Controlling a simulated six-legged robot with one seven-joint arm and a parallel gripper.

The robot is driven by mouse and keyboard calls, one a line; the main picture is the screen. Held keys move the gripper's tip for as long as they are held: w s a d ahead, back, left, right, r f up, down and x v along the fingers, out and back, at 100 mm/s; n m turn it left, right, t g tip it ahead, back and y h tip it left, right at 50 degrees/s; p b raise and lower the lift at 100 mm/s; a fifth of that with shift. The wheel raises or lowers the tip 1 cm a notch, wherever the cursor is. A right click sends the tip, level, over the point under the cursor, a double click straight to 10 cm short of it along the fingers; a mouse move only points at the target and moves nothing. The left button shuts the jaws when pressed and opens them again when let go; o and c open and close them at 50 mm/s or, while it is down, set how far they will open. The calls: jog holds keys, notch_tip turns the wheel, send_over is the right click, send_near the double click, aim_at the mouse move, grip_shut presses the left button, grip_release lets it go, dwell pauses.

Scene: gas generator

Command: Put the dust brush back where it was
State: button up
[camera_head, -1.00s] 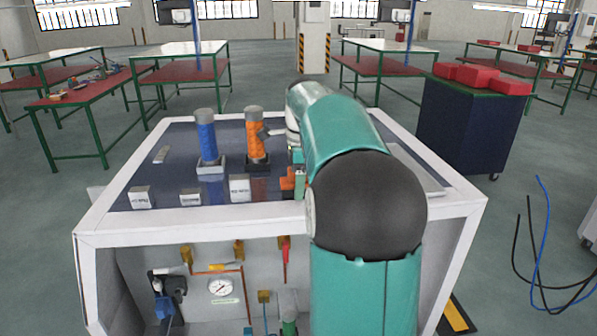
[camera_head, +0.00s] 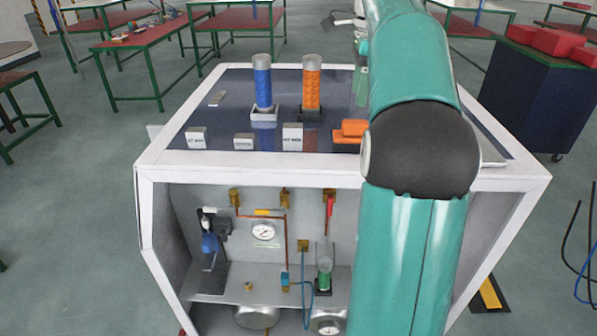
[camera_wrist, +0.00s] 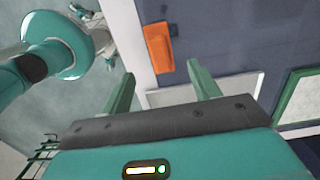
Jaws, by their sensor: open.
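An orange object (camera_head: 350,130), probably the dust brush, lies on the dark top of the generator bench near its front white edge, partly behind my arm in the head view. In the wrist view the orange object (camera_wrist: 158,47) lies beside the white frame. No bristles can be made out. My gripper (camera_wrist: 160,84) is open, its two green fingers wide apart with nothing between them. The orange object is apart from them, beyond the fingertips. In the head view my arm mostly hides the gripper.
A blue cylinder (camera_head: 263,86) and an orange cylinder (camera_head: 311,88) stand upright on the bench top (camera_head: 224,120). Several small labelled blocks, including one white block (camera_head: 292,136), line its front. A gauge (camera_head: 263,231) and pipes sit below. A dark cabinet (camera_head: 530,95) stands right.

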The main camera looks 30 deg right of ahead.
jog(key=s+a+f+n+t+h, duration=0.1)
jog(key=s+a+f+n, duration=0.15)
jog(key=a+n, duration=0.55)
jog(key=s+a+f+n+t, duration=0.1)
jog(key=s+a+f+n, duration=0.2)
jog(key=a, duration=0.9)
jog(key=s+a+f+n+t, duration=0.3)
jog(key=s+a+f+n, duration=0.8)
jog(key=f+n, duration=0.1)
jog(key=shift+a+f+n, duration=0.25)
jog(key=shift+n, duration=0.65)
jog(key=shift+s, duration=0.15)
jog(key=c, duration=0.5)
jog(key=shift+d, duration=0.1)
jog(key=shift+c, duration=0.2)
jog(key=shift+d, duration=0.1)
